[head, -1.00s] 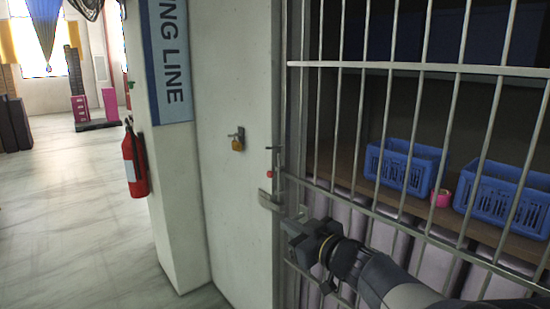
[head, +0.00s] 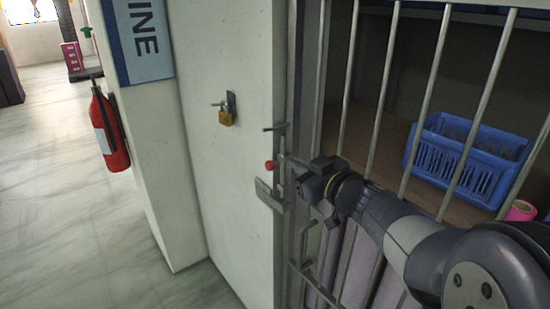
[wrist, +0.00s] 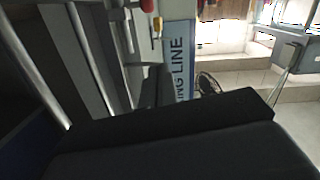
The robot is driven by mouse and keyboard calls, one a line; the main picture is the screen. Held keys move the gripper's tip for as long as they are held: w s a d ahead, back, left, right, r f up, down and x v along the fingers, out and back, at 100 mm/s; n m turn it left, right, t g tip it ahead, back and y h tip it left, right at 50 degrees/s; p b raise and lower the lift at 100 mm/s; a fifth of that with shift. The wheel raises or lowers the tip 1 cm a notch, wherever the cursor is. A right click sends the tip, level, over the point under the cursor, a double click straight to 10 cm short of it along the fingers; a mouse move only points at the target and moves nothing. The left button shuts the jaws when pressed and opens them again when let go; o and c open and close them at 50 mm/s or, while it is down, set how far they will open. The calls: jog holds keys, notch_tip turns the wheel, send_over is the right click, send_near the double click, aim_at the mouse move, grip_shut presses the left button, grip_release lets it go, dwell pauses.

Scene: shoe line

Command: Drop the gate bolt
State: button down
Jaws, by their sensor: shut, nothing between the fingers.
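The gate bolt is on the left edge of the barred gate (head: 427,95), with a red knob (head: 270,165) and a thin metal pin (head: 273,128) above it. A metal latch plate (head: 268,195) sits just below the knob. My gripper (head: 292,160) is shut and empty, its tips just right of the red knob at about its height. I cannot tell whether they touch the bolt. In the wrist view my dark gripper (wrist: 165,130) fills the lower part, and I cannot make out the bolt clearly there.
A brass padlock (head: 226,118) hangs on the white wall left of the bolt. A gate handle (head: 306,248) is below my arm. A red fire extinguisher (head: 108,130) is on the pillar. Behind the bars is a blue crate (head: 468,160).

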jog(key=shift+w, duration=0.1)
jog(key=p, duration=0.1)
send_over(275, 163)
jog(key=s, duration=0.4)
jog(key=shift+w+a+f, duration=0.1)
jog(key=shift+f, duration=1.1)
jog(key=shift+w+a+f, duration=0.1)
jog(key=shift+f, duration=1.1)
notch_tip(275, 163, down, 5)
jog(key=b, duration=0.3)
jog(key=shift+b, duration=0.35)
jog(key=shift+s+d+f, duration=0.1)
jog(key=b+v, duration=0.1)
jog(key=v, duration=0.9)
jog(key=shift+s+d, duration=0.2)
jog(key=shift+s, duration=0.1)
